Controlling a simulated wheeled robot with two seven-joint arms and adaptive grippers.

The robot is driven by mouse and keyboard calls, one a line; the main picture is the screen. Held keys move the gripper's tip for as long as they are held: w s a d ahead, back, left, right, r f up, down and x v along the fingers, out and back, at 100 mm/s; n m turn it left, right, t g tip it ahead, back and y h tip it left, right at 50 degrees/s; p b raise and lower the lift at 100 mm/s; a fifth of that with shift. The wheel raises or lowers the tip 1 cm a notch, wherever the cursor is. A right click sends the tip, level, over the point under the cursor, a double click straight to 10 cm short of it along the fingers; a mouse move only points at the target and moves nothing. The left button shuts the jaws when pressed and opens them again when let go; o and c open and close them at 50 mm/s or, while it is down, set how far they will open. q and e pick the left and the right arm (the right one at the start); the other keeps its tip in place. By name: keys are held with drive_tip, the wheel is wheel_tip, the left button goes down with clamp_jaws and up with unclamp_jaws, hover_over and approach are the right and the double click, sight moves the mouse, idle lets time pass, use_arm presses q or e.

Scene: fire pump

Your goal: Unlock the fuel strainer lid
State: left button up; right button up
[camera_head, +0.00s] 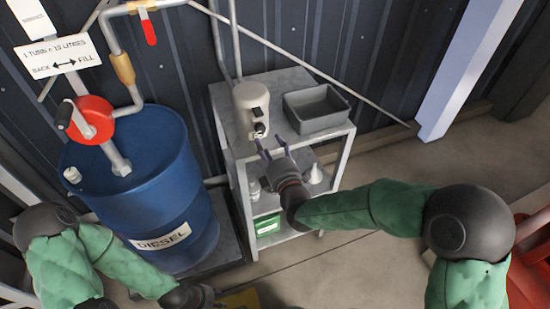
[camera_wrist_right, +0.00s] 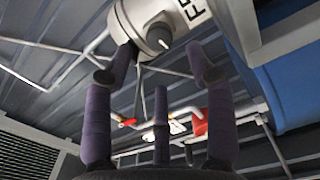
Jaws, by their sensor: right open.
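The fuel strainer is a cream-white cylinder (camera_head: 250,100) on top of the grey shelf unit, at its left end. A small dark-centred knob (camera_head: 259,130) sits low on its front. My right gripper (camera_head: 270,147) is open just in front of and below this knob. In the right wrist view the strainer (camera_wrist_right: 178,12) is at the top, with its knob (camera_wrist_right: 159,39) above and between my spread purple fingers (camera_wrist_right: 165,70). I see no clear contact with the knob. My left gripper (camera_head: 207,296) is at the bottom edge, partly cut off, away from the strainer.
A grey bin (camera_head: 316,108) stands right of the strainer on the shelf unit (camera_head: 343,131). A blue diesel drum (camera_head: 140,185) with a red hand pump (camera_head: 92,120) stands to the left. Bottles and a green box (camera_head: 268,225) are on lower shelves.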

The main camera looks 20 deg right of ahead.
drive_tip(key=shift+s+d, duration=0.1)
drive_tip(key=shift+s, duration=2.45)
drive_tip(key=s+a+f+m+g+y+p, duration=0.15)
drive_tip(key=f+m+g, duration=0.35)
drive_tip(key=f, duration=0.6)
drive_tip(key=s+a+f+m+g, duration=0.15)
drive_tip(key=f+m+g, duration=0.3)
drive_tip(key=f, duration=0.55)
drive_tip(key=s+a+f+m+g+y+p, duration=0.1)
drive_tip(key=s+f+m+g, duration=0.3)
drive_tip(key=s+f, duration=0.4)
drive_tip(key=s+a+f+m+g+y, duration=0.1)
drive_tip(key=s+a+f+m+g, duration=0.2)
drive_tip(key=s+f+m, duration=0.3)
wheel_tip(320, 180, down, 2)
drive_tip(key=shift+s+a+g+p, duration=0.4)
drive_tip(key=shift+s+g, duration=0.15)
drive_tip(key=shift+s, duration=0.4)
drive_tip(key=shift+m, duration=0.25)
